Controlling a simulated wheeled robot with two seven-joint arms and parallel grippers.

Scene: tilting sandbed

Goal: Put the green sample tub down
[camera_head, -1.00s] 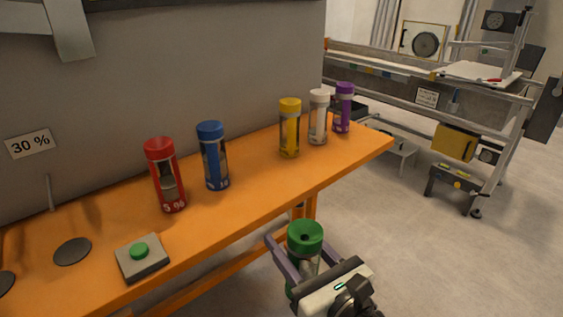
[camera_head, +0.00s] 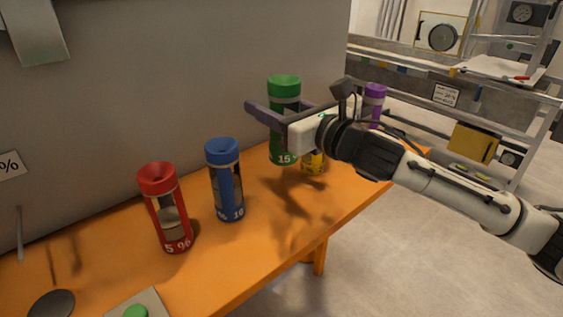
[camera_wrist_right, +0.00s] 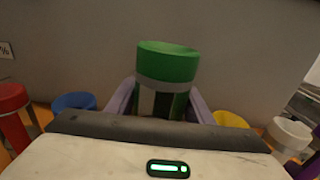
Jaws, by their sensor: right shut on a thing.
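The green sample tub (camera_head: 284,88) has a green lid and a green lower band marked 15. My right gripper (camera_head: 268,112) is shut on the green tub, which stays upright over the bench between the blue and yellow tubs. I cannot tell whether its base touches the bench. In the right wrist view the green tub (camera_wrist_right: 167,65) stands between the two fingers. The orange bench (camera_head: 262,232) lies below. My left gripper is not in view.
The red tub (camera_head: 163,205) and blue tub (camera_head: 226,180) stand to the left. The yellow tub (camera_head: 314,163) is partly hidden behind my gripper; the purple tub (camera_head: 374,100) is farther back. The white tub (camera_wrist_right: 290,133) shows in the wrist view. A grey wall (camera_head: 170,70) rises behind.

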